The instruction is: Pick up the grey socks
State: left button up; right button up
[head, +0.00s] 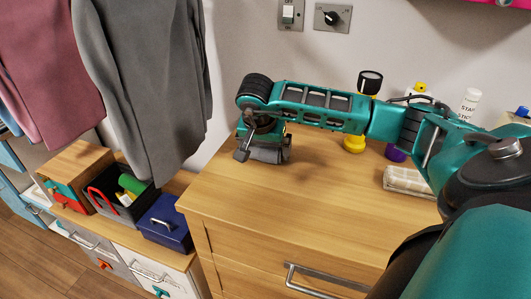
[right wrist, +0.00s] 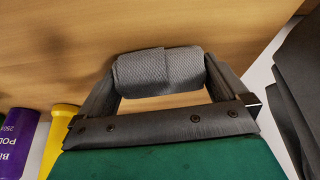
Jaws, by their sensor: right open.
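The grey socks (right wrist: 158,70) are a rolled, ribbed bundle on the wooden top. In the right wrist view they lie between the two fingertips of my right gripper (right wrist: 162,80), with a finger at each end of the roll. I cannot tell whether the fingers touch them. In the head view the socks (head: 268,153) show only in part, under and beside my right gripper (head: 262,148), near the left back corner of the cabinet top. The right gripper is open around the socks. My left gripper is not in view.
The wooden cabinet top (head: 300,210) is clear in front. A black-capped yellow bottle (head: 354,144), a white bottle (head: 469,103) and a folded checked cloth (head: 407,181) are to the right. Grey trousers (head: 155,80) hang at left, above a blue box (head: 165,222) and a black caddy (head: 115,195).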

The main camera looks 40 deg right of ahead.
jog(key=shift+f, duration=0.1)
jog(key=c, duration=0.6)
jog(key=shift+c, duration=0.2)
notch_tip(320, 180, up, 20)
jog(key=p, duration=0.2)
dwell(0.5)
